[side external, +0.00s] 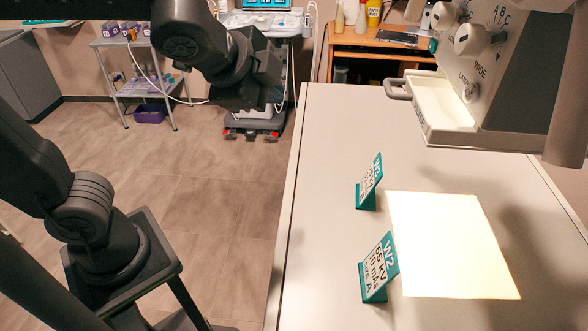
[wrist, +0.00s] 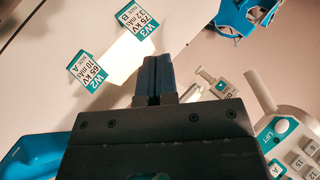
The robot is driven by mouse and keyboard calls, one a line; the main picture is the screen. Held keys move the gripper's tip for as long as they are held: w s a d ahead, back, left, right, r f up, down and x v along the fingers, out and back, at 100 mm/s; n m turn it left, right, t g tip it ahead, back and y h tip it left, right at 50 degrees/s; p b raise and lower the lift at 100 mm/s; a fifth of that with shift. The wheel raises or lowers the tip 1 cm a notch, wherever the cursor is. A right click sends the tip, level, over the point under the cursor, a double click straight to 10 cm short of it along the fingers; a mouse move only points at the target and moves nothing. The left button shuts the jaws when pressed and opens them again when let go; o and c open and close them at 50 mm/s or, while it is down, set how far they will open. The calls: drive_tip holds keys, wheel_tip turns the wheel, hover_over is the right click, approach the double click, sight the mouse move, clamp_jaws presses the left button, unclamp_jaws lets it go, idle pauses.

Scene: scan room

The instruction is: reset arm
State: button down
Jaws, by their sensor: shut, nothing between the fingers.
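My gripper (side external: 268,98) is in the upper middle of the side external view. It is raised over the floor to the left of the white table (side external: 325,150), apart from the table and everything on it. In the wrist view my gripper (wrist: 158,62) shows its two dark fingers together with nothing between them. The fingertips are small and dark in the side external view.
Two teal signs, W3 (side external: 369,184) and W2 (side external: 378,270), stand on the table beside a bright lit patch (side external: 450,245). A machine head with dials (side external: 490,70) overhangs the table's right. A cart (side external: 135,70) and an equipment trolley (side external: 258,122) stand behind.

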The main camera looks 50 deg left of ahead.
drive_tip(key=s+a+f+n+g+h, duration=0.1)
drive_tip(key=s+a+f+n+g, duration=0.2)
drive_tip(key=s+n, duration=0.7)
wheel_tip(320, 180, down, 3)
drive_tip(key=shift+a+f+n+h, duration=0.15)
drive_tip(key=shift+a+n+h, duration=0.15)
drive_tip(key=shift+a+n, duration=0.7)
